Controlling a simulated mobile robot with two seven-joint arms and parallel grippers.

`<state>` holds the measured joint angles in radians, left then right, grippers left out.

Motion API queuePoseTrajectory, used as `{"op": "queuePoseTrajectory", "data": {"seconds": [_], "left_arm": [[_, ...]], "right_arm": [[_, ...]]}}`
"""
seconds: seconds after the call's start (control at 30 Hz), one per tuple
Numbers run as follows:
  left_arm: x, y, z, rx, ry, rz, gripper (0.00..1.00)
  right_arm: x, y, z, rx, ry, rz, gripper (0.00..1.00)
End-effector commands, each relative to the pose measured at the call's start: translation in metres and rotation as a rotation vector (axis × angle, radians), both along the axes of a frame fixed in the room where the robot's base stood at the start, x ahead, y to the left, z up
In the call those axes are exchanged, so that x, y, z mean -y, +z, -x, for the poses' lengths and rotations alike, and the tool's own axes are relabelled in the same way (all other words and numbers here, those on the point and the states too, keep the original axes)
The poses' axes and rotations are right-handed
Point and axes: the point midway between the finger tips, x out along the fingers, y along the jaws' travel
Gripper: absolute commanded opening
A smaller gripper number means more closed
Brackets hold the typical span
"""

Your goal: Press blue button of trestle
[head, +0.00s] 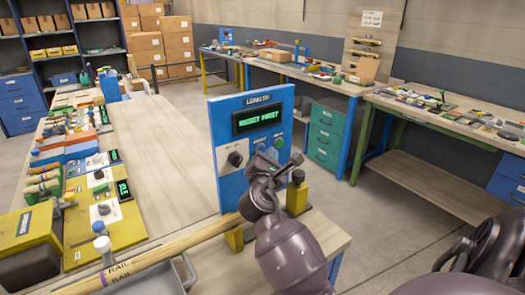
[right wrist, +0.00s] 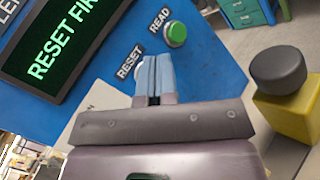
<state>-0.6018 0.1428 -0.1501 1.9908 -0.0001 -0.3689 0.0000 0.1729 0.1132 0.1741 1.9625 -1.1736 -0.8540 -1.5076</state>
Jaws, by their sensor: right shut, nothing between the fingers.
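A blue upright panel headed LENGTH (head: 219,115) stands on the bench in the middle of the head view. Its dark display (head: 258,119) reads RESET FIRST in green. A green button (right wrist: 176,34) sits beside the READ label in the right wrist view. The button by the RESET label (right wrist: 128,63) is mostly hidden behind my fingers. My right gripper (right wrist: 152,72) is shut and empty, its tips over that spot. I cannot tell whether they touch. In the head view my right gripper (head: 268,170) is in front of the panel's lower right. My left gripper is out of view.
A yellow post with a dark knob (head: 297,193) stands close to the right of my gripper. A wooden rod marked RAIL (head: 150,252) lies across the front, above a grey tray (head: 180,275). A dial (head: 235,159) is on the panel's left. Benches and shelves stand behind.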

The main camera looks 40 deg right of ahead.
Motion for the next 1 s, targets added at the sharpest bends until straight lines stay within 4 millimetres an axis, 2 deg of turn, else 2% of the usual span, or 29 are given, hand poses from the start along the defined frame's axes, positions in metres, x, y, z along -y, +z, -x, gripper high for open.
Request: {"op": "queuePoseTrajectory", "data": {"seconds": [1.0], "left_arm": [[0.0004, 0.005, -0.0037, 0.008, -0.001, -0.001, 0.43]], "right_arm": [[0.0011, 0.0002, -0.0095, 0.0, 0.0, 0.0, 0.0]]}}
